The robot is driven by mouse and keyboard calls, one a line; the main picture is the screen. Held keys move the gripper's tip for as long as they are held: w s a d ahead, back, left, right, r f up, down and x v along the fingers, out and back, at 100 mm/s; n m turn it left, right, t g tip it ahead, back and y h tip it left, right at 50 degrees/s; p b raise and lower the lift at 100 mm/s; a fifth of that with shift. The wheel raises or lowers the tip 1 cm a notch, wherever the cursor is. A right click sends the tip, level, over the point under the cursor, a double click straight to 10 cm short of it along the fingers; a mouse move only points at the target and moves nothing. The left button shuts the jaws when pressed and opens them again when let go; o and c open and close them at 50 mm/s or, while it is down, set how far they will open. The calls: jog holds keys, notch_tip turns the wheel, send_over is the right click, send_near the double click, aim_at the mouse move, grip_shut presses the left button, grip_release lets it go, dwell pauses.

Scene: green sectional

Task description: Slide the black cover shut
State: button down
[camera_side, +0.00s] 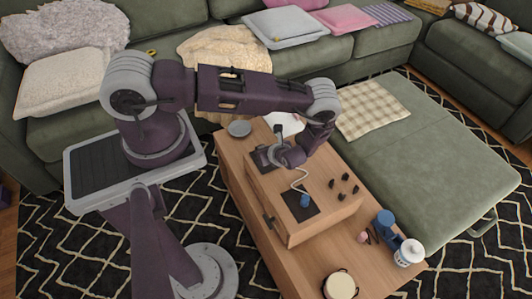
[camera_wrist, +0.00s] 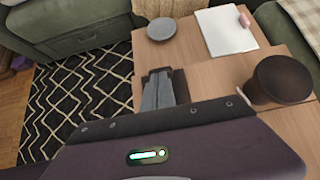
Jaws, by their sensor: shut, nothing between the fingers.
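A wooden box (camera_side: 325,213) stands on the wooden table. A dark panel (camera_side: 262,157) lies at the far left end of its top and also shows in the wrist view (camera_wrist: 181,86); it looks like the black cover, but I cannot tell how far it is slid. A second black square (camera_side: 299,206) lies nearer the camera, with a blue object (camera_side: 305,200) on it and a pale cord running up from it. My gripper (camera_side: 272,156) is shut and empty, low at the dark panel. Its grey fingers (camera_wrist: 157,80) overlap the panel in the wrist view; contact is unclear.
Several small black knobs (camera_side: 344,187) stand on the box's right side. A grey plate (camera_side: 239,128) and white notebook (camera_wrist: 226,31) lie beyond the box. A blue item (camera_side: 386,222), white jar (camera_side: 408,252) and pot (camera_side: 340,285) occupy the near table. Green sofas surround it.

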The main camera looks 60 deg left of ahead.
jog(key=shift+a, duration=0.2)
jog(key=d, duration=0.4)
jog(key=shift+d, duration=0.25)
jog(key=v, duration=0.9)
jog(key=w+d+r+n+h, duration=0.2)
jog(key=r+n, duration=0.2)
jog(key=r, duration=0.9)
jog(key=w+d+r+n+h, duration=0.2)
jog(key=r+n, duration=0.2)
jog(key=r, duration=0.8)
jog(key=s+d+r+n+t+h, duration=0.1)
jog(key=s+r+n, duration=0.25)
jog(key=r, duration=0.45)
jog(key=s+r+n+t+h, duration=0.15)
jog(key=s+r, duration=0.25)
jog(key=r, duration=0.4)
jog(key=s+d+r+n+t+h, duration=0.3)
jog(key=s+r+n, duration=0.2)
jog(key=s, duration=0.7)
jog(key=shift+r, duration=0.65)
